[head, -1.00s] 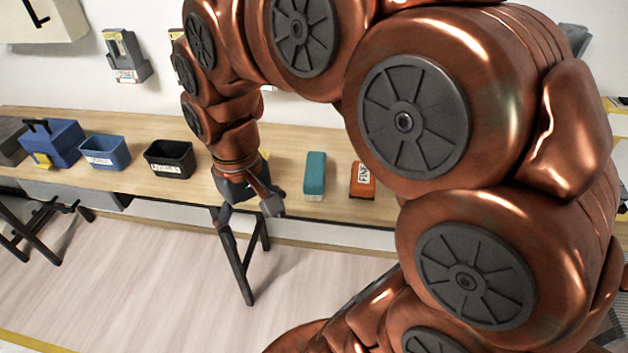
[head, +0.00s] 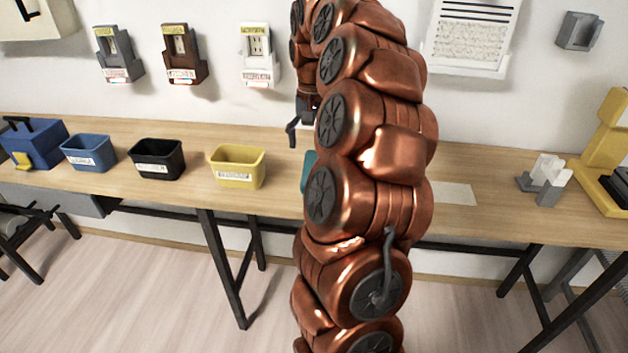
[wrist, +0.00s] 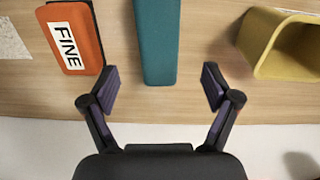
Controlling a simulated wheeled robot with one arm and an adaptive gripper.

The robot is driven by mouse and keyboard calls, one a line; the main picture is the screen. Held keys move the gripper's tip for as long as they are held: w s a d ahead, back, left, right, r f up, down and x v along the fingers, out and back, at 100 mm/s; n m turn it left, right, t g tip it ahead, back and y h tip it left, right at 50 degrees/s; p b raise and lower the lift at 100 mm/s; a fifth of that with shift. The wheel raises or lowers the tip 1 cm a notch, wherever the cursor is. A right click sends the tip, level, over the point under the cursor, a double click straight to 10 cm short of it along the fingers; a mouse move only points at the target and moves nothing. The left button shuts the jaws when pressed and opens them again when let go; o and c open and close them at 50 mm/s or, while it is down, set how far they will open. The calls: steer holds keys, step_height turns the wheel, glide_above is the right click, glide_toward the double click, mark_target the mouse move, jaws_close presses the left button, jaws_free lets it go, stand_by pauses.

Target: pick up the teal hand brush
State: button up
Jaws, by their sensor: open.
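The teal hand brush (head: 308,170) lies on the wooden table in the head view, mostly hidden behind my arm. In the head view my gripper (head: 297,130) is partly hidden by my arm, above the table's back part.
Black (head: 157,160) and blue (head: 88,153) bins stand farther left on the table (head: 110,190).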

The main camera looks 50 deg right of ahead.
mark_target(314, 157)
steer(key=shift+s+a+f, duration=0.1)
steer(key=shift+f, duration=1.85)
steer(key=shift+s+f, duration=0.1)
steer(key=shift+f, duration=1.8)
steer(key=shift+c, duration=0.4)
steer(key=c, duration=1.3)
steer(key=shift+r, duration=0.1)
steer(key=shift+r, duration=1.6)
steer(key=shift+s+r, duration=0.1)
steer(key=shift+r, duration=0.1)
steer(key=s+a, duration=0.2)
steer(key=s, duration=0.2)
steer(key=s+a+r, duration=0.1)
steer(key=s+a, duration=0.1)
steer(key=s, duration=0.3)
steer(key=s+a+b, duration=0.1)
steer(key=s+a, duration=0.1)
steer(key=s, duration=0.3)
steer(key=shift+s+a+r, duration=0.15)
steer(key=shift+s+a, duration=0.05)
steer(key=shift+a, duration=0.15)
